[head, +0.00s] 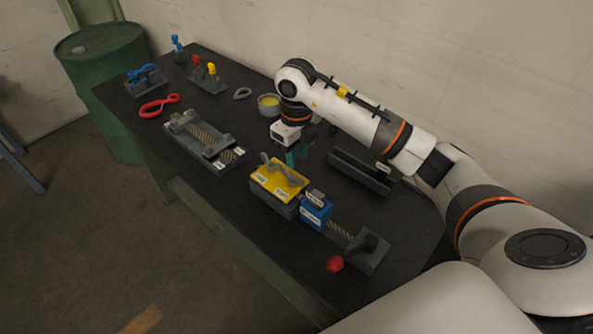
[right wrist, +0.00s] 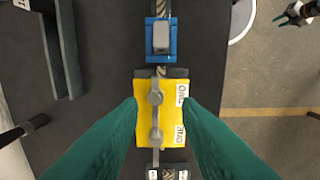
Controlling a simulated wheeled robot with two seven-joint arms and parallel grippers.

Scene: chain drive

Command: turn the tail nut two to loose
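The yellow carriage block (head: 286,170) sits on the long dark rail fixture; it also shows in the right wrist view (right wrist: 170,115). Two grey nuts with lever handles stand on it. The nut nearer the blue block (right wrist: 155,97) is beside a label that appears to read TWO; the other nut (right wrist: 155,134) is beside one that appears to read ONE. My right gripper (head: 297,157) is over the block's far side, pointing down. Its green fingers (right wrist: 161,104) are apart with nothing between them, straddling the block from above.
A dark channel (head: 360,173) lies behind.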

